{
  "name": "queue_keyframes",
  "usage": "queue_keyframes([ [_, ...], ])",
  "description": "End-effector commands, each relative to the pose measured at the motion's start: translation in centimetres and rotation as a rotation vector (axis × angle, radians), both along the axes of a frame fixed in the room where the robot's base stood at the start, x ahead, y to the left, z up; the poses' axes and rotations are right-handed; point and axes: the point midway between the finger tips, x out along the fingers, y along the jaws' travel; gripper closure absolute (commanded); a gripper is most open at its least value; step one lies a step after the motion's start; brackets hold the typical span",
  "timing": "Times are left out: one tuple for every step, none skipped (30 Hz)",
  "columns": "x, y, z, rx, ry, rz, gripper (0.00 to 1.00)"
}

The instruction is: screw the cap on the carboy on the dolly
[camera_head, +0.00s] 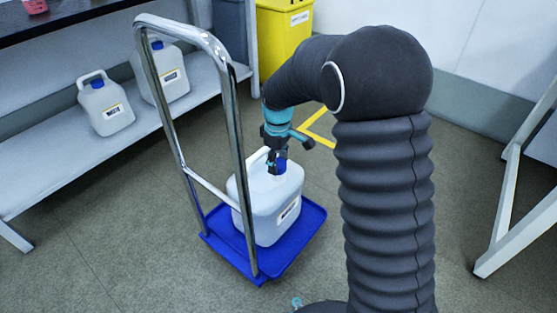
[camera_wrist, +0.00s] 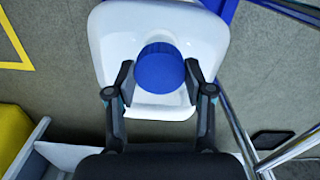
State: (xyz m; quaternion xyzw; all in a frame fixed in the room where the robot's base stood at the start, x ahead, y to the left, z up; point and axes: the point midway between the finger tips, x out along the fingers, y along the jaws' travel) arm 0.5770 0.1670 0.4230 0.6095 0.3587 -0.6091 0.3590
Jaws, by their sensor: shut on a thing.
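The white carboy (camera_head: 265,205) stands upright on the blue dolly (camera_head: 303,231), whose chrome handle (camera_head: 232,130) rises on the left in the head view. The carboy (camera_wrist: 110,42) also shows from above in the wrist view. The blue cap (camera_wrist: 160,68) is over the carboy's neck, between my fingertips. The cap (camera_head: 281,166) looks level on the neck in the head view, but whether its thread is engaged cannot be seen. My gripper (camera_head: 276,162) points down and is shut on the cap, one finger on each side. The neck is hidden under the cap.
Two more carboys with blue caps (camera_head: 104,105) (camera_head: 162,75) stand on a grey shelf (camera_head: 60,165) at left. A yellow bin (camera_head: 284,35) is behind. A white table frame (camera_head: 510,240) stands at right. The floor between the dolly and this frame is partly covered by my arm.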

Motion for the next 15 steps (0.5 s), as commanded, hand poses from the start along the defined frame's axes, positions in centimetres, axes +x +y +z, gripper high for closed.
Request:
queue_keyframes([
  [0.0, 0.0, -0.2, 0.0, 0.0, 0.0, 0.69],
  [0.0, 0.0, -0.3, 0.0, 0.0, 0.0, 0.69],
  [0.0, 0.0, -0.4, 0.0, 0.0, 0.0, 0.69],
  [0.0, 0.0, -0.5, 0.0, 0.0, 0.0, 0.69],
  [0.0, 0.0, -0.6, 0.0, 0.0, 0.0, 0.69],
  [0.0, 0.0, -0.7, 0.0, 0.0, 0.0, 0.69],
  [0.0, 0.0, -0.7, 0.0, 0.0, 0.0, 0.69],
  [0.0, 0.0, -0.8, 0.0, 0.0, 0.0, 0.69],
  [0.0, 0.0, -0.9, 0.0, 0.0, 0.0, 0.69],
  [0.0, 0.0, -1.0, 0.0, 0.0, 0.0, 0.69],
  [0.0, 0.0, -1.1, 0.0, 0.0, 0.0, 0.69],
  [0.0, 0.0, -1.2, 0.0, 0.001, 0.0, 0.69],
  [0.0, 0.0, -1.2, 0.0, 0.001, 0.0, 0.69],
  [0.0, 0.0, -1.3, 0.0, 0.001, 0.0, 0.69],
  [0.0, 0.0, -1.4, 0.0, 0.001, 0.0, 0.69],
])
